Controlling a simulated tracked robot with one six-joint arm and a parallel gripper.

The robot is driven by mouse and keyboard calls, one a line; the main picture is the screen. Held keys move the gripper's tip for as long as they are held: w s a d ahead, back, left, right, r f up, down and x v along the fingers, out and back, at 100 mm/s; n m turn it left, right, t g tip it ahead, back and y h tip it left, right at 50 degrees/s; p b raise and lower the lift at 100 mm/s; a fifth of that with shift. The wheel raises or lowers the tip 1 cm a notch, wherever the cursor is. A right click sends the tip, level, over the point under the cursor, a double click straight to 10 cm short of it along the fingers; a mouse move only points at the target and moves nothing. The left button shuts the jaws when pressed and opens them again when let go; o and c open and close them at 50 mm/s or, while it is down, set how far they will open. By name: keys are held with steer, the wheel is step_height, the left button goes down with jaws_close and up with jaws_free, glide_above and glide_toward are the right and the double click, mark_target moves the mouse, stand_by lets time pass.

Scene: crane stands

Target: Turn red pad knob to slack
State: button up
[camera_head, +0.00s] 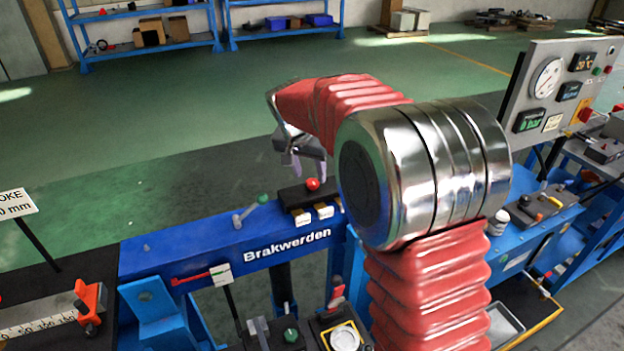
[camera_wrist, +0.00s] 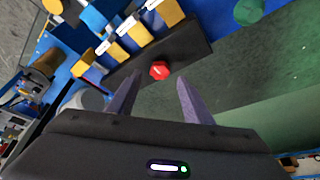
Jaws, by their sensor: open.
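The red pad knob (camera_head: 313,184) sits on top of a dark block (camera_head: 293,196) on the blue Brakwerden beam (camera_head: 200,245). In the wrist view the red knob (camera_wrist: 159,70) looks faceted, and it lies just beyond the fingertips, between their lines. My gripper (camera_head: 308,170) is above and close to the knob in the head view. In the wrist view my gripper (camera_wrist: 158,82) has its two fingers apart with nothing between them. I cannot tell the exact gap between the fingertips and the knob. Any marks for the knob's setting are too small to read.
Brass-coloured pieces with white labels (camera_head: 313,214) line the block's front. A green-knobbed lever (camera_head: 250,209) stands to its left on the beam. A gauge panel (camera_head: 562,85) stands at right. The green floor behind the beam is clear.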

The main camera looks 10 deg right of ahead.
mark_target(313, 181)
steer(key=shift+x, duration=2.1)
steer(key=c, duration=1.1)
